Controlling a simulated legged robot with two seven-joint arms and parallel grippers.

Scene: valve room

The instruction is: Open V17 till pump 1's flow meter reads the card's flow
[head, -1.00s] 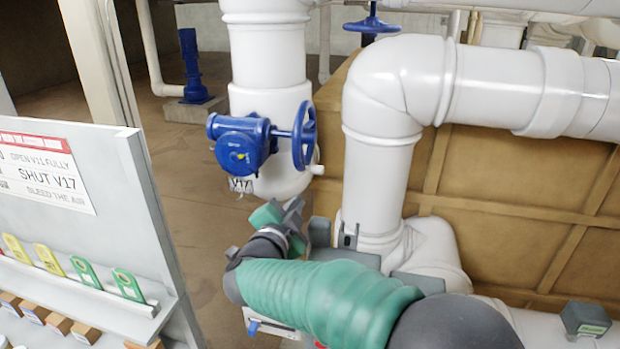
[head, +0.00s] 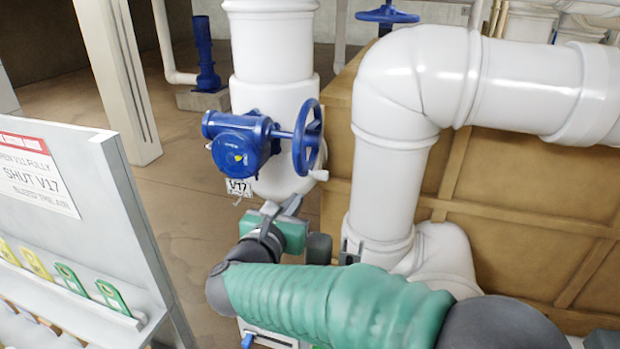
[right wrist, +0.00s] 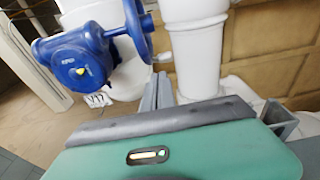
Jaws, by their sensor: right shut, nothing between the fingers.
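V17 is a blue gearbox valve (head: 238,145) with a blue handwheel (head: 307,137) on its right side, mounted on a white vertical pipe. Its tag (head: 238,187) reads V17. The valve (right wrist: 72,58) and handwheel (right wrist: 138,28) also show in the right wrist view. My right gripper (head: 291,204) is shut and empty, below the handwheel and apart from it. Its grey fingers (right wrist: 160,91) show in the right wrist view. My left gripper is not in view. A notice (head: 38,175) at the left reads "SHUT V17". I cannot make out a flow meter.
A grey board (head: 110,230) with yellow and green tags (head: 70,279) stands at the left. A white elbow pipe (head: 390,160) and a tan panelled box (head: 520,215) are to the right. A white-and-blue item (head: 265,333) lies partly hidden below my arm.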

